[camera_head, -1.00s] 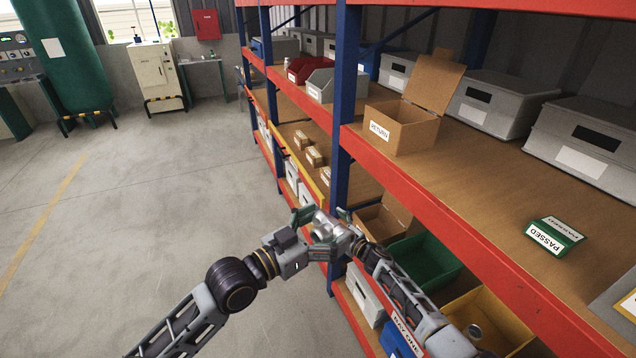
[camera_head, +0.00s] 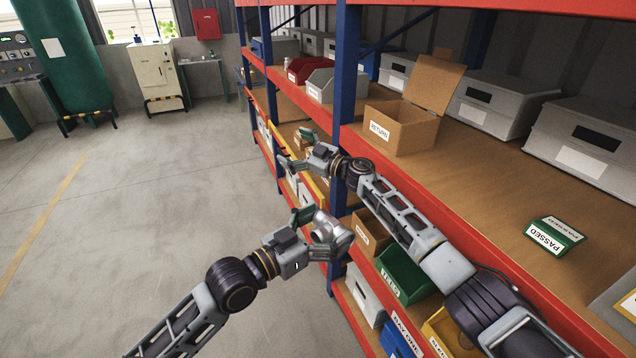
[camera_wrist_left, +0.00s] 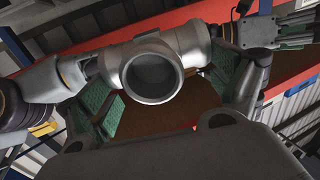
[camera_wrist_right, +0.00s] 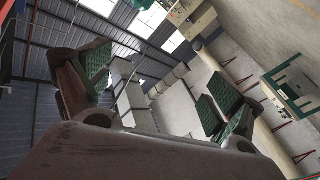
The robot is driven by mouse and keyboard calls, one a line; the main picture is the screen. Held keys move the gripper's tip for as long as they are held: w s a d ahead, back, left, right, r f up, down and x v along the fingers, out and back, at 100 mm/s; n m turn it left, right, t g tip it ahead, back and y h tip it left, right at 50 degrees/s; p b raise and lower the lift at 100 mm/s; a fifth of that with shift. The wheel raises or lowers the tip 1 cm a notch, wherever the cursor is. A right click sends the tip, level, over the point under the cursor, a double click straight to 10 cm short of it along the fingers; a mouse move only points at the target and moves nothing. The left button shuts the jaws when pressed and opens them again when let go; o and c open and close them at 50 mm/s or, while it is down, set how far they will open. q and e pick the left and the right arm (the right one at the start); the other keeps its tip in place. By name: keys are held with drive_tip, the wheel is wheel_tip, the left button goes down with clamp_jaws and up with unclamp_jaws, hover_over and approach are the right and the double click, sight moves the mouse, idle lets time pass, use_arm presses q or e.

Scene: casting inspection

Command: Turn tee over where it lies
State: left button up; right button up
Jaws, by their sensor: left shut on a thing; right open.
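The tee (camera_head: 325,229) is a grey metal pipe casting, held in the air in front of the rack's lower part. My left gripper (camera_head: 313,234) is shut on it. In the left wrist view the tee (camera_wrist_left: 187,44) lies across the jaws, with one round open mouth facing that camera. My right gripper (camera_head: 297,150) is open, above and a little left of the tee, apart from it. In the right wrist view its two green-padded fingers (camera_wrist_right: 160,90) stand wide apart with nothing between them.
The rack has a blue post (camera_head: 345,85) and orange shelf edges close behind the grippers. An open RETURN box (camera_head: 395,130) and a green PASSED sign (camera_head: 553,236) sit on the upper shelf. A green bin (camera_head: 405,275) stands below. The floor (camera_head: 150,190) at left is clear.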

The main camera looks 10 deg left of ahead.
use_arm(q)
drive_tip(key=shift+r, duration=0.15)
use_arm(e)
drive_tip(key=s+a+r+n+g, duration=0.3)
drive_tip(key=r, duration=0.3)
drive_tip(key=s+a+r+n+g, duration=0.2)
drive_tip(key=s+a+r+n, duration=0.1)
drive_tip(key=s+r, duration=0.15)
drive_tip(key=s+a+r+n+g+h, duration=0.2)
drive_tip(key=s+n+g+h, duration=0.2)
drive_tip(key=s+n, duration=0.5)
drive_tip(key=s+d+f+n+h, duration=0.5)
drive_tip(key=s+d+n+h, duration=0.2)
drive_tip(key=s+d+h, duration=0.15)
drive_tip(key=s+d+n+t+h, duration=0.1)
drive_tip(key=d+n+h, duration=0.4)
drive_tip(key=d, duration=0.6)
drive_tip(key=shift+s+d+t+h, duration=0.4)
drive_tip(key=shift+t+h, duration=0.1)
drive_tip(key=shift+h, duration=0.45)
